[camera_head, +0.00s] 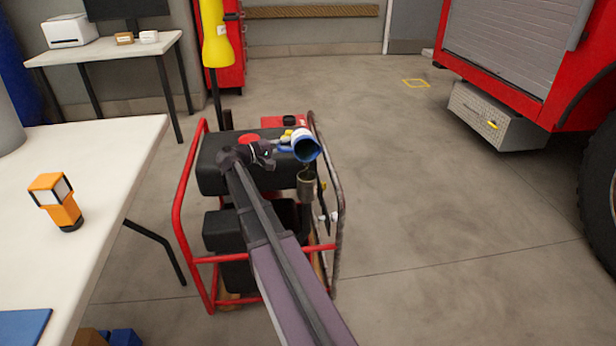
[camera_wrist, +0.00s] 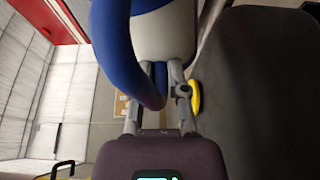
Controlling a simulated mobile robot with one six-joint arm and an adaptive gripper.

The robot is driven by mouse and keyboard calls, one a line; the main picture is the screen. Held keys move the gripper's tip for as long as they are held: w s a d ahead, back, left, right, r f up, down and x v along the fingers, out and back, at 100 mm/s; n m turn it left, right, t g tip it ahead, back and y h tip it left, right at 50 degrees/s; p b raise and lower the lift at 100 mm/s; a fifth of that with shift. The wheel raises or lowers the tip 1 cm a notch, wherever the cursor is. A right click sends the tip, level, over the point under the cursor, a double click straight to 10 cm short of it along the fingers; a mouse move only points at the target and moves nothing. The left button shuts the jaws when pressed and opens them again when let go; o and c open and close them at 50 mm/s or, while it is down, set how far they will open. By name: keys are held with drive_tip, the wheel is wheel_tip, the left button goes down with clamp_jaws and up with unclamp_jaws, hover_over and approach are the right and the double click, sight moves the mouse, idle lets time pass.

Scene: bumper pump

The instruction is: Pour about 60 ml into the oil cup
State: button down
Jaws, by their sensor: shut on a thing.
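A blue and white jug (camera_head: 302,133) is tipped over above the right side of the red-framed pump, its blue-rimmed mouth facing right and down. My gripper (camera_head: 268,152) is at its left. In the wrist view my gripper (camera_wrist: 159,82) is shut on the jug's blue handle, and the jug's white body (camera_wrist: 164,38) fills the top. A small grey-brown oil cup (camera_head: 307,187) sits at the pump's right side, just below the jug's mouth and apart from it. I cannot clearly tell whether liquid is running, nor the level in the cup.
The pump's red tube frame (camera_head: 178,205) surrounds a dark tank and engine under my arm. A white table (camera_head: 95,200) with an orange lamp (camera_head: 57,202) stands left. A yellow work light (camera_head: 217,45) stands behind. Floor is clear right, up to the red truck (camera_head: 520,45).

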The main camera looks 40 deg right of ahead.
drive_tip(key=shift+m, duration=0.3)
idle(1.1)
drive_tip(key=shift+w+d+r+n+y+p, duration=0.1)
drive_tip(key=shift+r+n+y+p, duration=0.25)
drive_tip(key=shift+n+p, duration=0.55)
drive_tip(key=shift+n, duration=0.5)
drive_tip(key=shift+f+y, duration=0.25)
drive_tip(key=shift+r+n, duration=0.1)
drive_tip(key=shift+n, duration=0.2)
drive_tip(key=shift+n+y+p, duration=0.3)
drive_tip(key=shift+p, duration=0.25)
drive_tip(key=shift+s+n, duration=0.2)
drive_tip(key=shift+n, duration=0.2)
drive_tip(key=shift+s+a+r+n+y+p, duration=0.1)
drive_tip(key=shift+a+n+y+p, duration=0.15)
drive_tip(key=shift+p, duration=0.25)
